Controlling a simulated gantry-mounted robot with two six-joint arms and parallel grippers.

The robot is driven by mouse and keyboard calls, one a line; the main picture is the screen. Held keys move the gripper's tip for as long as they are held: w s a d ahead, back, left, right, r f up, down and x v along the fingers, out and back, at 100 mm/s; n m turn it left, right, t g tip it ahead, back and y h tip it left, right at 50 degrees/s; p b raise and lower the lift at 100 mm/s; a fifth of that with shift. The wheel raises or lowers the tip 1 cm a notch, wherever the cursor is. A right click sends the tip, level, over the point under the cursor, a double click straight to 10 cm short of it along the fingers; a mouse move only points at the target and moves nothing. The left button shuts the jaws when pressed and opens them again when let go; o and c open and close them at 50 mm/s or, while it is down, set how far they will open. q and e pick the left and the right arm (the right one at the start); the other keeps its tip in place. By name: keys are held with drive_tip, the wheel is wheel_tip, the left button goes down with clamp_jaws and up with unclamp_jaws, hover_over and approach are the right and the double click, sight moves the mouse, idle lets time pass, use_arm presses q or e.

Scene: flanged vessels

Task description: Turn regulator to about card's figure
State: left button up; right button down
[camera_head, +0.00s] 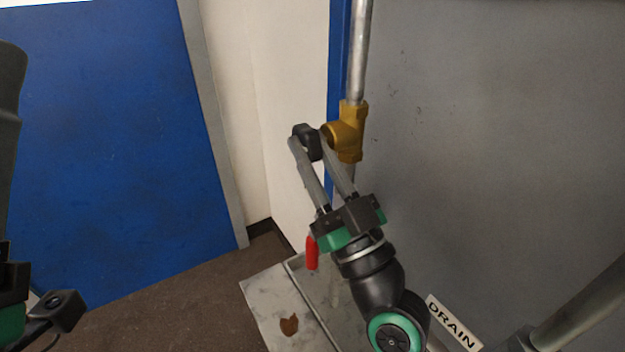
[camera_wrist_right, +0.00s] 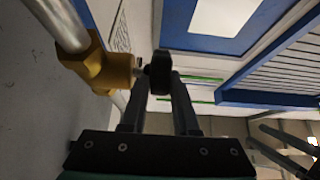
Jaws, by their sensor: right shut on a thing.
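The regulator has a brass body (camera_head: 347,134) on a vertical metal pipe, with a black knob (camera_head: 303,136) on its left side. The right wrist view also shows the brass body (camera_wrist_right: 104,71) and the black knob (camera_wrist_right: 160,66). My right gripper (camera_head: 308,141) is shut on the knob, with a finger on each side of it. I see no pointer or scale on the knob. A small card with dark print (camera_wrist_right: 119,33) shows beyond the regulator in the right wrist view, too small to read.
A red handle (camera_head: 312,252) stands beside my right wrist. A DRAIN label (camera_head: 453,324) lies low at right, near a thick pipe (camera_head: 585,312). A large grey surface (camera_head: 500,130) stands right of the regulator. Floor (camera_head: 180,300) is open at left.

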idle(0.3)
drive_tip(key=c, duration=0.9)
unclamp_jaws()
drive_tip(key=shift+c, duration=0.2)
drive_tip(key=shift+r, duration=0.1)
